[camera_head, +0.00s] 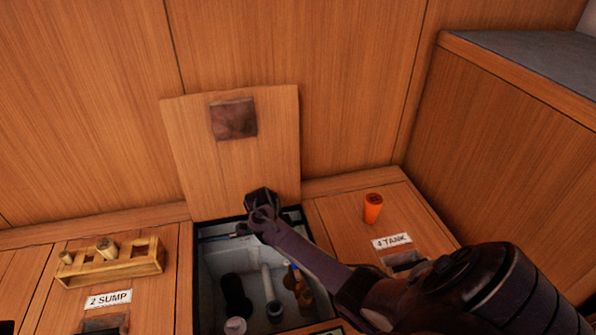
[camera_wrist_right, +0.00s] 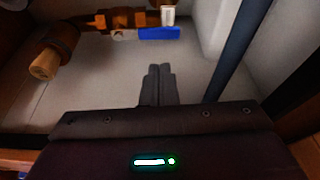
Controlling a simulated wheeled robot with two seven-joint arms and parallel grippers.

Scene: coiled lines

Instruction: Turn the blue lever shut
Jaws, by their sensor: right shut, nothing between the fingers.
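The blue lever (camera_wrist_right: 158,33) shows in the right wrist view as a short flat bar lying sideways. It sits beside a white piece on a brass-coloured pipe fitting (camera_wrist_right: 120,20). My right gripper (camera_wrist_right: 160,72) is shut and empty. Its fingertips point toward the lever, with a visible gap in the picture. In the head view my right arm reaches from the lower right to the back of the open compartment (camera_head: 215,262); the fingertips cannot be made out there. A brass-coloured fitting (camera_head: 299,288) stands inside the compartment. My left gripper is not in view.
A raised wooden lid (camera_head: 180,140) leans behind the compartment. A dark hose (camera_head: 236,295) and pale pipe (camera_head: 267,280) are inside. An orange cup (camera_head: 373,208) stands right, by the "4 TANK" label (camera_head: 392,241). A wooden rack (camera_head: 110,265) sits left. A dark rod (camera_wrist_right: 238,50) rises beside the gripper.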

